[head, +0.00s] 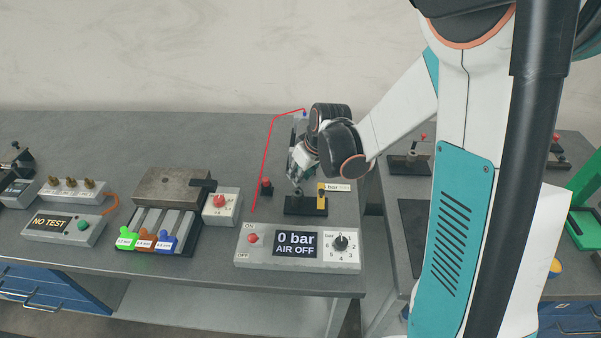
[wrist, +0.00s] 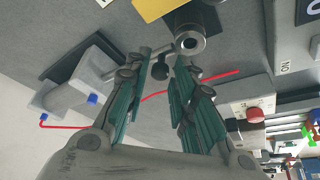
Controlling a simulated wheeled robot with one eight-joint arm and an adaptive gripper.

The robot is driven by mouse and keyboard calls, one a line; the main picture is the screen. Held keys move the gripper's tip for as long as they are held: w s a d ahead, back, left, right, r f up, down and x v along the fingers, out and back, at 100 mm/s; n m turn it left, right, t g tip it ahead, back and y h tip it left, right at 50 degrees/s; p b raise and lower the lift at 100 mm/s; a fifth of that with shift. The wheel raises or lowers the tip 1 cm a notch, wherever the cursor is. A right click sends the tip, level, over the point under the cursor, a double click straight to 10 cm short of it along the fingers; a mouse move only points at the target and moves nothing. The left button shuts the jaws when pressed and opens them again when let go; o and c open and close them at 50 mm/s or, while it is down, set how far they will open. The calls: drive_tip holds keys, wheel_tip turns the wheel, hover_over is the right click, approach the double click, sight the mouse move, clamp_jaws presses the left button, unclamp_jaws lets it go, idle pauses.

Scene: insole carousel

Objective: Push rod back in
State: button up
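In the wrist view a thin metal rod (wrist: 127,65) runs from a pale cylinder body (wrist: 72,95) with blue fittings towards a round metal end with a hole (wrist: 190,42). A dark round knob (wrist: 161,71) shows between the fingers. My gripper (wrist: 163,57) has its teal-padded fingers apart, one on each side of the knob, close to the rod; contact cannot be told. In the head view my gripper (head: 297,180) points down just above a black stand (head: 305,206) with a yellow block. There the rod is mostly hidden behind my gripper.
A control box (head: 297,248) reading "0 bar AIR OFF" stands in front of the stand. A red hose (head: 264,160) runs behind, near a small red-topped part (head: 265,187). A red-button box (head: 221,205) and a block rack are to the left. The bench's back left is clear.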

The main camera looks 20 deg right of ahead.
clamp_jaws()
drive_tip(key=w, duration=0.1)
drive_tip(key=w+d, duration=0.1)
drive_tip(key=w, duration=0.2)
drive_tip(key=shift+d, duration=0.35)
drive_tip(key=o, duration=0.6)
unclamp_jaws()
drive_tip(key=shift+s+r, duration=0.1)
drive_tip(key=v, duration=1.1)
drive_tip(key=shift+r, duration=0.4)
drive_tip(key=shift+s, duration=0.1)
